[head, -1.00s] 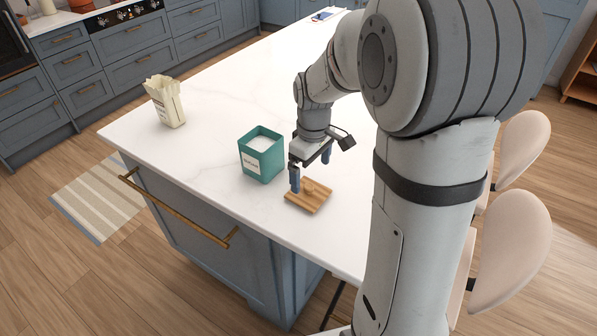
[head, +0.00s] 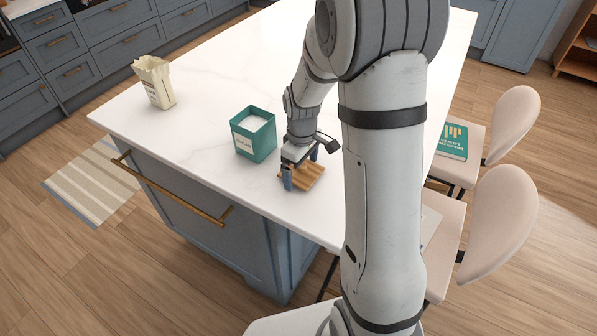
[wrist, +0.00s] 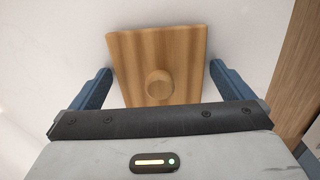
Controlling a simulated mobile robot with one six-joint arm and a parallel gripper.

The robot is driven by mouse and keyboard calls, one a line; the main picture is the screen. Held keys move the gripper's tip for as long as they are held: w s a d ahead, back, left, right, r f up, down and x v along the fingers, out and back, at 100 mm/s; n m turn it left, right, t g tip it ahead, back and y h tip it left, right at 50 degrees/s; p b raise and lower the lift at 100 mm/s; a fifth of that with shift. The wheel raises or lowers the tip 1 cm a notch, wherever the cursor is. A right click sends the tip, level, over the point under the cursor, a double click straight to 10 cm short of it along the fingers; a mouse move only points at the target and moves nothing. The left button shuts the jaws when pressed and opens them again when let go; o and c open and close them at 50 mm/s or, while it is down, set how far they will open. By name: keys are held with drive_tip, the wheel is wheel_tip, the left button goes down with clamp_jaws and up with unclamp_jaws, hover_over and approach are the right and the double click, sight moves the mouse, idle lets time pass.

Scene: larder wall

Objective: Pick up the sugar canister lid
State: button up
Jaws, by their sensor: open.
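The wooden lid (head: 309,178), square with a round knob, lies on the white counter. In the wrist view the lid (wrist: 185,52) sits between my fingers, with its knob (wrist: 159,84) near the middle. My gripper (head: 301,170) is open over the lid, one finger on each side. The wrist view shows my gripper (wrist: 160,88) with a gap between each finger and the lid. The teal canister (head: 255,146) stands uncovered to the left of the lid, with white contents and a pale label. Part of the lid is hidden by my gripper in the head view.
A cream paper bag (head: 154,82) stands at the counter's left end. The counter (head: 205,95) is clear between the bag and the canister. The counter's front edge is close to the lid. Chairs (head: 490,225) stand to the right, one with a teal book (head: 452,142) on it.

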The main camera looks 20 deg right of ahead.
drive_tip(key=shift+c, duration=0.6)
drive_tip(key=c, duration=0.7)
